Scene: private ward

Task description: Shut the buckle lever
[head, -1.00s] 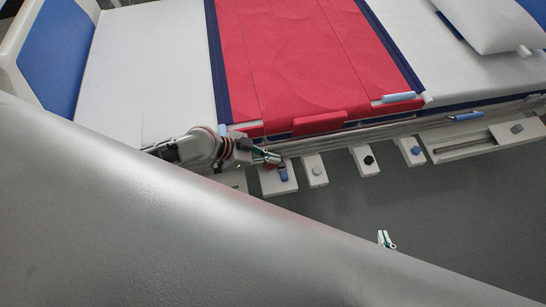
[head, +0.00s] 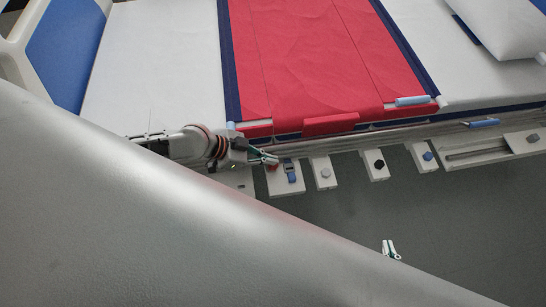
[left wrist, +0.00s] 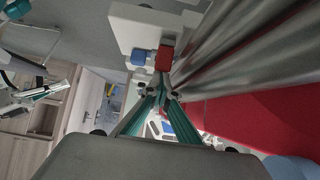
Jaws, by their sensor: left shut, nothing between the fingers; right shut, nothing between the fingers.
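A small buckle (head: 288,167) with a dark grey part and a blue part sits on a white plate below the bed rail. A small red piece (head: 271,167) lies just left of it, partly covered by my gripper. In the left wrist view a red block (left wrist: 164,58) and a blue piece (left wrist: 141,57) show side by side on the white plate. My left gripper (head: 274,159) is shut and empty, its tips beside the buckle's upper left. Its fingers (left wrist: 166,95) meet below the red block in the wrist view; contact is unclear. My right gripper (head: 391,250) is shut and empty, well apart.
More white plates with knobs (head: 379,164) line the bed side to the right. The metal rail (head: 400,128) runs just above them. A red cover (head: 310,60) lies on the bed. Open grey floor (head: 450,220) is below. A large grey surface hides the lower left.

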